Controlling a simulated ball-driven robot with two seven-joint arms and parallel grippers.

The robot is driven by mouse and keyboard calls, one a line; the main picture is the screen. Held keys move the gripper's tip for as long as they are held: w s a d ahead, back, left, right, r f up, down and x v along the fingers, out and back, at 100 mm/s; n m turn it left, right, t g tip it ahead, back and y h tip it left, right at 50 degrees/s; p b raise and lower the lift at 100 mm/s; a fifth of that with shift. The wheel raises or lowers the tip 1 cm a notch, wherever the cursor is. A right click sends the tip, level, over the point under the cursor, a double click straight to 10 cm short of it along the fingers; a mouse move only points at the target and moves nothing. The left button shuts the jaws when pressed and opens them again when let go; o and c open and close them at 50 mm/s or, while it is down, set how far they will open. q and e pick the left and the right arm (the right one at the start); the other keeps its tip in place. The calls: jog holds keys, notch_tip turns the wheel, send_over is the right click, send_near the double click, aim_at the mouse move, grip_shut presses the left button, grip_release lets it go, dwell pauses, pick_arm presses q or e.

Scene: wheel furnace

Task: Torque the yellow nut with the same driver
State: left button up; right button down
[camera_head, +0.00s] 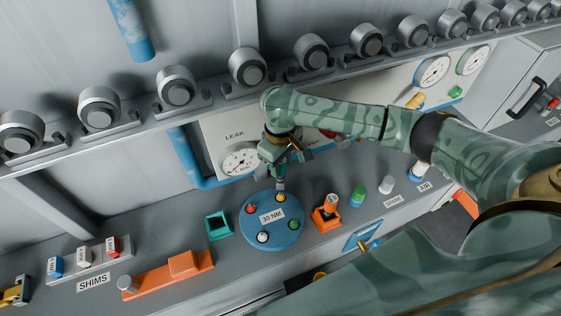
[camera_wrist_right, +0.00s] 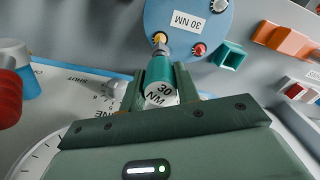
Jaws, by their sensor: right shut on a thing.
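The round blue plate (camera_head: 252,236) marked 30 NM carries a yellow nut (camera_head: 281,197), a red nut (camera_head: 251,209), a green nut (camera_head: 294,225) and a white nut (camera_head: 263,237). My right gripper (camera_head: 281,163) is above the plate's far edge, shut on a teal driver (camera_wrist_right: 163,90) marked 30 NM. The driver's grey tip points at the yellow nut (camera_wrist_right: 159,38) in the right wrist view and meets it or is just over it; I cannot tell whether it is seated. My left gripper is not in view.
An empty teal square holder (camera_head: 218,226) stands left of the plate. An orange holder (camera_head: 327,216) with a tool in it stands right. A LEAK gauge (camera_head: 240,161) is on the panel behind. An orange fixture (camera_head: 168,275) and shims are at left.

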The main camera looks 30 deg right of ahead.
jog(key=shift+r+p, duration=0.2)
jog(key=shift+p, duration=0.55)
jog(key=shift+s+f+p, duration=0.1)
jog(key=shift+f+p, duration=0.3)
jog(key=shift+f, duration=1.35)
jog(key=shift+r, duration=0.1)
jog(key=shift+p, duration=0.8)
jog(key=shift+m, duration=0.3)
jog(key=shift+r+p, duration=0.1)
jog(key=shift+p, duration=0.6)
